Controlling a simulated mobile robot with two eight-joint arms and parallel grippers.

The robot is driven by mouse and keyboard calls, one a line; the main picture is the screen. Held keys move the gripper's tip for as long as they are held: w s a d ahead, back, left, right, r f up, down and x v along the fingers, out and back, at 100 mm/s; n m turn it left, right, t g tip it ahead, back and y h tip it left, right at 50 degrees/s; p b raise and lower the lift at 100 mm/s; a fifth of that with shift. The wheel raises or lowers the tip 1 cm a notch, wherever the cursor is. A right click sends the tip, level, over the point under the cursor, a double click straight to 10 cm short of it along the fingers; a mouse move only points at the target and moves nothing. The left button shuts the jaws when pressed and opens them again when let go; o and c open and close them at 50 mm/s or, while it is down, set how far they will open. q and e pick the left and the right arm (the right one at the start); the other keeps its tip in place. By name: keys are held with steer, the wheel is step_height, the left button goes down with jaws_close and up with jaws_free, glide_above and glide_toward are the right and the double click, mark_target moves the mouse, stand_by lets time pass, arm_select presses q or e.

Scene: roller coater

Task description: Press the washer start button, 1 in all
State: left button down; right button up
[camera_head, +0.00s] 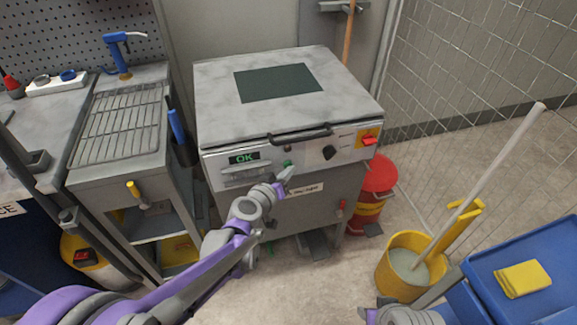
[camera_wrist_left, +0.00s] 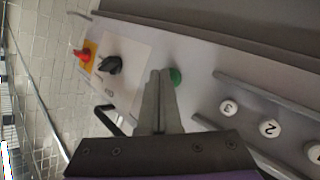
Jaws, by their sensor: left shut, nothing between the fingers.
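The washer (camera_head: 290,130) is a grey box with a worn lid, a front handle and a sloped control panel. A green start button (camera_head: 287,163) sits mid-panel, right of a display reading OK (camera_head: 243,158). My left gripper (camera_head: 284,179) is shut and empty, its tips at the panel just below the button. In the left wrist view the closed fingers (camera_wrist_left: 160,78) point at the panel and partly overlap the green button (camera_wrist_left: 176,76). I cannot tell whether they touch it. A grey part of my right gripper (camera_head: 400,316) shows at the bottom edge; its fingers are unclear.
The panel also has a black knob (camera_head: 330,152) and a red switch on yellow (camera_head: 369,140). Numbered white buttons (camera_wrist_left: 270,128) lie beside a rail. A sink bench (camera_head: 120,125) stands left; a red bin (camera_head: 377,190), yellow mop bucket (camera_head: 396,284) and blue cart (camera_head: 535,250) stand right.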

arm_select(q)
steer(key=shift+w, duration=0.15)
stand_by(0.5)
steer(key=shift+s+d, duration=0.25)
steer(key=shift+s, duration=0.6)
steer(key=shift+s+d, duration=0.25)
steer(key=shift+s, duration=0.55)
steer(key=shift+s+d, duration=0.25)
steer(key=shift+s, duration=0.5)
steer(key=shift+s+d, duration=0.25)
steer(key=shift+s, duration=0.55)
